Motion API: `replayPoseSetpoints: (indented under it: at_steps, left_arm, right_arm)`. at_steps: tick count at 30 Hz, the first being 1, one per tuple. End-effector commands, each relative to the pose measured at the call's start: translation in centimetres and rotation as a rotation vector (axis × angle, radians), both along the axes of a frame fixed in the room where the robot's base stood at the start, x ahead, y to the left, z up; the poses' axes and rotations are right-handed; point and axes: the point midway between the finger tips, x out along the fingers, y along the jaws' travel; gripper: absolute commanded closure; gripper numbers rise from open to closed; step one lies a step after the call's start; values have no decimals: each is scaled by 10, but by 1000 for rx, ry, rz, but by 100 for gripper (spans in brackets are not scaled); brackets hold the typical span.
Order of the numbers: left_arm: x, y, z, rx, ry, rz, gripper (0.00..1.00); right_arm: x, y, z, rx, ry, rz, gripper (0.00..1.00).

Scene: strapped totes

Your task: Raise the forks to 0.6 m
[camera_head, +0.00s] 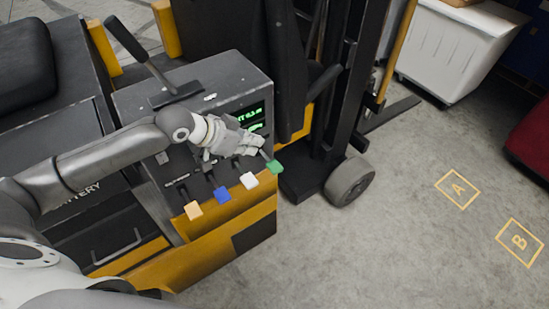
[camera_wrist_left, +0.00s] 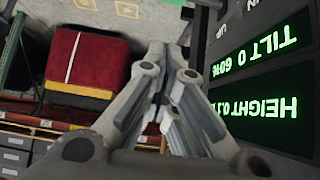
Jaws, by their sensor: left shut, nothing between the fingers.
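The forklift's console (camera_head: 200,85) carries a row of levers with a green knob (camera_head: 275,167), a white knob (camera_head: 249,181), a blue knob (camera_head: 222,194) and an orange knob (camera_head: 193,210). My left gripper (camera_head: 258,146) is shut and empty, above the levers and close to the green one; contact cannot be told. The display (camera_head: 250,118) is partly hidden by my gripper. In the left wrist view the display (camera_wrist_left: 265,85) appears upside down, with green HEIGHT and TILT lines; the height is cut off after about 0.1. A dark fork (camera_head: 392,115) lies low near the floor. My right gripper is out of view.
The black mast (camera_head: 345,75) and a wheel (camera_head: 350,182) stand right of the console. A white tote (camera_head: 455,50) is at the upper right. Floor squares A (camera_head: 458,189) and B (camera_head: 520,242) have clear floor around them. A red object (camera_head: 530,140) is at the right edge.

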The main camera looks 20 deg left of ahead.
Motion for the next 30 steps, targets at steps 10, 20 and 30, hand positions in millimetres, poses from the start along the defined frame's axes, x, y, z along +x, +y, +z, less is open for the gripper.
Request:
replayPoseSetpoints:
  at_steps: [10, 20, 30]
  left_arm:
    - [1, -1, -2, 0, 0, 0, 100]
    - [27, -22, -31, -3, 1, 1, 100]
    - [57, -46, -72, 0, 2, 1, 100]
  right_arm:
    - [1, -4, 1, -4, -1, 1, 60]
    - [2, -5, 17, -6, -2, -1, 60]
    - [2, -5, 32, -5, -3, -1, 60]
